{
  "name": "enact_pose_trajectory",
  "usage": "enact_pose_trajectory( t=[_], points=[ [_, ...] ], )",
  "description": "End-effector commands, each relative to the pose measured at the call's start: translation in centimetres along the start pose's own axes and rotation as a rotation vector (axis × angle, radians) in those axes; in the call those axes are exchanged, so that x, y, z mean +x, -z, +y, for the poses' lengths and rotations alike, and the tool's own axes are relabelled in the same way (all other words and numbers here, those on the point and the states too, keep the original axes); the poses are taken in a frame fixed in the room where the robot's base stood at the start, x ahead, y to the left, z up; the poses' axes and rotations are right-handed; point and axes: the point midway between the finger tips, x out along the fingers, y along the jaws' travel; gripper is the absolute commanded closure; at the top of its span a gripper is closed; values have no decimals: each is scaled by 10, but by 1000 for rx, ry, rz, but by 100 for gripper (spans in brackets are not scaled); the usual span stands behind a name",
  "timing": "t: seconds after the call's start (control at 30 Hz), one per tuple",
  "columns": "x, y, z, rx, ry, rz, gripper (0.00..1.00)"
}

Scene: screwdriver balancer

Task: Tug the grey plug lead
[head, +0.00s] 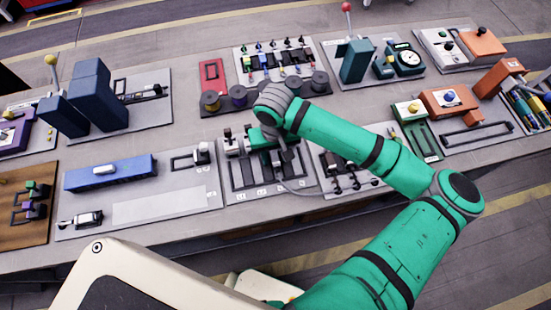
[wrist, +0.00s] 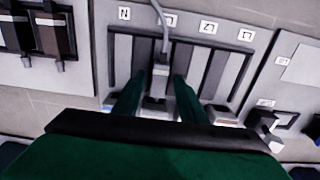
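The grey plug (wrist: 160,76) stands in a slotted panel (wrist: 232,75) in the wrist view. Its thin grey lead (wrist: 164,30) runs up from it over the panel's labelled edge. In the head view the lead (head: 297,189) curves out beside the panel (head: 238,177) toward the table's front. My gripper (wrist: 158,86) has one green finger on each side of the plug, with narrow gaps showing, so it looks open around it. In the head view my gripper (head: 268,150) is low over the panel's back half, and my wrist partly hides the plug.
A panel with a blue block (head: 110,173) lies to the left. A panel with several dark connectors (head: 348,172) lies close on the right. Dark spools (head: 239,96) and a rack of screwdrivers stand just behind. The table's front edge is close to the panel.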

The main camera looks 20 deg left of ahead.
Motion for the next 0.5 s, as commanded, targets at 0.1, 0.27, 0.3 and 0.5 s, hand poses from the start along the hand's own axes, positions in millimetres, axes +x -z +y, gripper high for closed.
enact_pose_trajectory(
  t=[0.1, 0.27, 0.3, 0.5],
  points=[
    [0, 0, 0, 1, 0, 0, 62],
    [0, 0, 0, 1, 0, 0, 89],
    [0, 0, 1, 1, 0, 0, 98],
    [0, -1, 3, 6, 2, 0, 100]
  ],
)
